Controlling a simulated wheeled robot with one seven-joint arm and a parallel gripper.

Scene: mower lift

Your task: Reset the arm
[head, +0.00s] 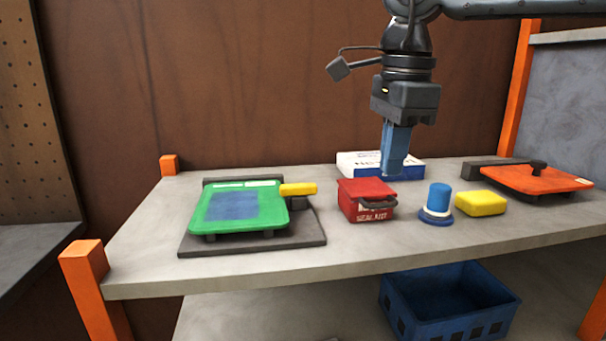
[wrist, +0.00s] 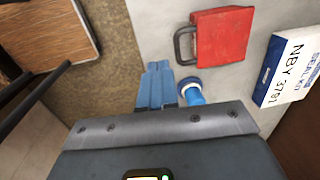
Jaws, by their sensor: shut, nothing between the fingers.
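My gripper (head: 394,170) points down above the grey workbench (head: 300,278), with its blue fingers shut and empty. In the head view its fingertips appear in front of the white and blue box (head: 356,163). In the wrist view the shut fingers (wrist: 157,82) show beside the blue knob (wrist: 192,89). The red case (head: 358,198) with a dark handle stands to the left of the knob in the head view. I cannot tell the exact height of the fingertips over the bench.
A green device (head: 240,207) with a yellow handle sits on a dark plate at left. A yellow block (head: 481,203) and an orange device (head: 530,180) are at right. A blue crate (head: 450,302) is on the lower shelf. The bench's front middle is clear.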

